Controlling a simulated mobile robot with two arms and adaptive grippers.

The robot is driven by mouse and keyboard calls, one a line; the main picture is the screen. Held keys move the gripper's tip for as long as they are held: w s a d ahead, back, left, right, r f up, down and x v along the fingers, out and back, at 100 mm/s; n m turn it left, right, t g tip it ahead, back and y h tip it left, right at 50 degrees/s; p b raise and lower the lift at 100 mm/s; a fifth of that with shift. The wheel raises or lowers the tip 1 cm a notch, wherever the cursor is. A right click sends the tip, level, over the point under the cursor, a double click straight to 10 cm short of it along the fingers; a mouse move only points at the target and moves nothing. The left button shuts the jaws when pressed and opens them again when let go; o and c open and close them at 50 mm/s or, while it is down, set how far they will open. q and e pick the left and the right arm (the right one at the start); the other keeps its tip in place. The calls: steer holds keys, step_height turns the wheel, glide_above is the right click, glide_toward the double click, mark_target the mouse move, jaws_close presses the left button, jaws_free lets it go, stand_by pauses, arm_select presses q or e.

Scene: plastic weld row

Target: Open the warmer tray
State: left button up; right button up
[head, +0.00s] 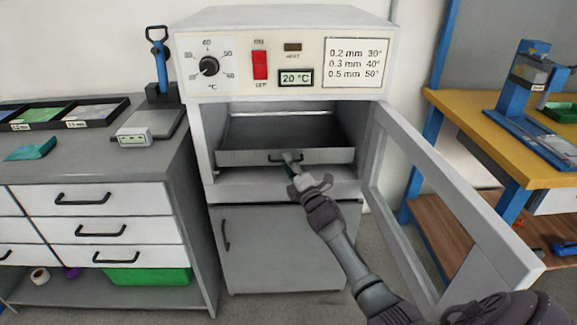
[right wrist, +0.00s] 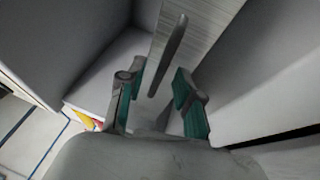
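The warmer (head: 290,18) is a white box with a dial, a red switch and a 20 °C display. Its windowed door (head: 440,185) stands open to the right. Inside, the grey warmer tray (head: 235,157) sits low at the chamber's front, with a dark handle (head: 276,160) on its front face. My right gripper (head: 292,162) is at this handle in the head view. In the right wrist view its green-padded fingers (right wrist: 160,92) are apart, with the dark handle bar (right wrist: 170,52) between and just ahead of them; contact cannot be told. My left gripper is out of view.
A grey counter (head: 90,165) with drawers stands left, bearing sample trays (head: 70,113), a scale (head: 150,127) and a blue-handled tool (head: 159,60). A yellow bench (head: 470,105) with a blue press (head: 520,90) stands right. The open door is beside my right arm.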

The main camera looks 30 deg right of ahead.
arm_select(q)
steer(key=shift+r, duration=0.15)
arm_select(e)
steer(key=shift+w, duration=0.25)
steer(key=shift+r, duration=0.1)
jaws_close()
